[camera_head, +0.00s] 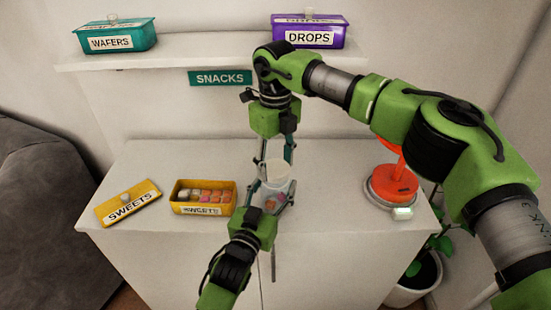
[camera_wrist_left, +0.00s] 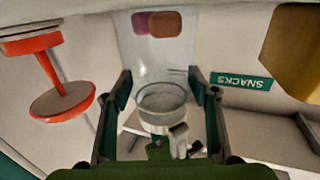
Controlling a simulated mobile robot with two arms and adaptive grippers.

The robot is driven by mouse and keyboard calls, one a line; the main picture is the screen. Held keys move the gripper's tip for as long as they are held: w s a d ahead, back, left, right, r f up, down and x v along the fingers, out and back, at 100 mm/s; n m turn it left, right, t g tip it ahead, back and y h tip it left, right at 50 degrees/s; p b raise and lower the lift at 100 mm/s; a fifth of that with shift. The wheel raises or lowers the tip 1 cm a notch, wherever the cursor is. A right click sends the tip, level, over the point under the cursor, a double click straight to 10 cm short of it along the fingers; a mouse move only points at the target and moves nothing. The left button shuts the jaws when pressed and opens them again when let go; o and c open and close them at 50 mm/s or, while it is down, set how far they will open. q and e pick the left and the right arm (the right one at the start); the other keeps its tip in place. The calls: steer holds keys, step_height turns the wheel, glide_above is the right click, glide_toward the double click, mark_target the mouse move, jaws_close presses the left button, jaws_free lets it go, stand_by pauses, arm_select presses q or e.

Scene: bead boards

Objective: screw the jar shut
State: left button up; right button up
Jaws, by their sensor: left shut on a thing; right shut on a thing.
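The jar (camera_head: 275,190) is clear and holds a few orange and pink sweets. It stands upright over the front of the counter. A pale round lid (camera_head: 274,169) shows at its top; whether it is seated cannot be told. My left gripper (camera_head: 269,195) comes from the front and is shut on the jar, one finger on each side. My right gripper (camera_head: 274,160) points down from above and is shut on the lid. In the left wrist view the jar (camera_wrist_left: 155,60) appears upside down between my left fingers (camera_wrist_left: 160,85), with sweets at the top of the picture.
WAFERS (camera_head: 112,42) and DROPS (camera_head: 310,38) boxes sit on the shelf above.

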steer(key=shift+f, duration=0.6)
stand_by(0.5)
arm_select(q)
jaws_close()
arm_select(e)
steer(key=m, duration=0.4)
steer(key=shift+m, duration=0.3)
arm_select(q)
steer(key=shift+f, duration=0.1)
arm_select(e)
steer(key=m, duration=0.3)
steer(key=shift+m, duration=0.3)
steer(key=m, duration=1.1)
steer(key=shift+m, duration=0.4)
steer(key=m, duration=0.5)
steer(key=shift+m, duration=0.4)
steer(key=m, duration=0.6)
steer(key=shift+m, duration=0.3)
